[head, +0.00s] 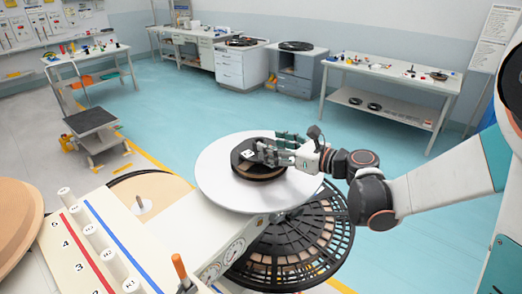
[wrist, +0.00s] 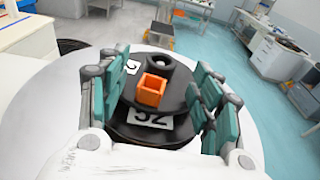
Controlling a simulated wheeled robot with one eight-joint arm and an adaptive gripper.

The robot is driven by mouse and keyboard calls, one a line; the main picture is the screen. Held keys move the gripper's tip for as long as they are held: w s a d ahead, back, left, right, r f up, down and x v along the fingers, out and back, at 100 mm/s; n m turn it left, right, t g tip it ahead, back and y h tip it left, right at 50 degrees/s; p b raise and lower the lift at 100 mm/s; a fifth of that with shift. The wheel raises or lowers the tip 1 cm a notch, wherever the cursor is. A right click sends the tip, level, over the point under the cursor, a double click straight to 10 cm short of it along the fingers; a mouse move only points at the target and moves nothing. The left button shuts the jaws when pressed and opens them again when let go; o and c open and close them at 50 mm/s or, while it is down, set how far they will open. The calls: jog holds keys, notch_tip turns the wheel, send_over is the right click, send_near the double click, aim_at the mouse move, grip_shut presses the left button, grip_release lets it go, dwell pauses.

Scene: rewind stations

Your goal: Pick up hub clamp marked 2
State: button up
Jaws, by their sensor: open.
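A black round piece (head: 243,155), apparently the hub clamp, sits on a white round platter (head: 215,185). In the wrist view the black piece (wrist: 172,72) has an orange square block (wrist: 151,90) in its middle. A white label (wrist: 151,119) on its near side has dark digits, seemingly including a 2; a smaller label (wrist: 131,67) lies at its upper left. My gripper (head: 265,150) is open over the piece; in the wrist view its green-padded fingers (wrist: 160,98) stand on either side of it. I cannot tell whether they touch it.
A console (head: 105,255) with numbered white posts stands at the front left. A black slotted reel (head: 290,250) lies below the platter. A bench (head: 390,75), cabinets (head: 242,68) and a small cart (head: 92,125) stand farther back. The teal floor between is clear.

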aim_at(255, 139)
jog(key=x, duration=0.3)
jog(key=shift+w+a, duration=0.25)
jog(key=shift+r, duration=0.1)
jog(key=c, duration=1.4)
jog(key=shift+r, duration=0.1)
